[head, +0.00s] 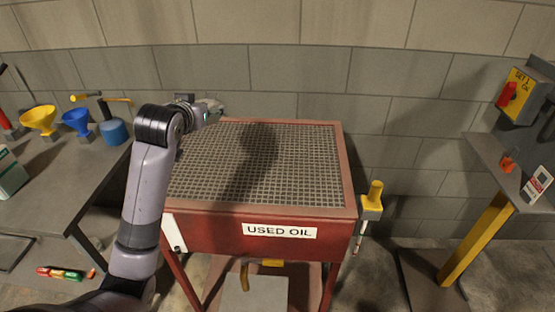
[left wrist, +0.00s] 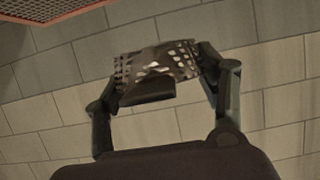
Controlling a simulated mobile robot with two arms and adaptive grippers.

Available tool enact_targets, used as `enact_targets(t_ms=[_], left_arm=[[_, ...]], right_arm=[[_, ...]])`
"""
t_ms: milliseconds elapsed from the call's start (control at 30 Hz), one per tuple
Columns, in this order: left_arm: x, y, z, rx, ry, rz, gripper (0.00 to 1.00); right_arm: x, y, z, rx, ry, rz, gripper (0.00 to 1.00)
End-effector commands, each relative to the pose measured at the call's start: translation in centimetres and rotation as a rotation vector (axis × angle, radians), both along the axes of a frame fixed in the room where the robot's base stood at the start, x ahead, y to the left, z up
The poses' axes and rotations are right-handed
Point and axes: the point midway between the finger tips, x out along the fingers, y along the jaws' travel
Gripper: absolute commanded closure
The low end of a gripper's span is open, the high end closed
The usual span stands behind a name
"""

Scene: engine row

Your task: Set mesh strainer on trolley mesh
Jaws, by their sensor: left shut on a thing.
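The red trolley with its "USED OIL" label (head: 279,231) stands in the middle of the head view. Its grey trolley mesh (head: 300,165) is flat and bare, with a shadow of my arm across it. My left gripper (head: 212,110) is at the mesh's far left corner. In the left wrist view its two fingers are shut on the mesh strainer (left wrist: 155,62), a dark perforated piece seen against the wall. The strainer cannot be made out in the head view. A corner of the mesh (left wrist: 45,8) shows at the top left of the wrist view. My right gripper is not in view.
A workbench (head: 50,205) on the left holds a yellow funnel (head: 40,120), a blue funnel (head: 77,121) and a blue can (head: 114,131). A yellow-capped tool (head: 373,196) hangs at the trolley's right side. A grey stand (head: 505,165) is at the right.

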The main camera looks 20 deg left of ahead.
Motion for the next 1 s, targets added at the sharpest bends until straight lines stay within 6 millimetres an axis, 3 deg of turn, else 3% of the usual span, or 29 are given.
enact_targets(t_ms=[167,400,600,1000], left_arm=[[0.0,0.1,-1.9,-0.002,0.007,0.0,0.63],[-0.1,0.1,-8.3,-0.002,0.01,0.0,0.63],[0.0,0.1,-13.1,-0.002,0.006,-0.001,0.63],[0.0,0.2,-18.0,-0.001,0.005,0.0,0.63]], right_arm=[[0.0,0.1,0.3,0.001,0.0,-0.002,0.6],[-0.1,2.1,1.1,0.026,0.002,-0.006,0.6],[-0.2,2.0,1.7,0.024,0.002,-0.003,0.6],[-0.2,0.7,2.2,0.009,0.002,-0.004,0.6]])
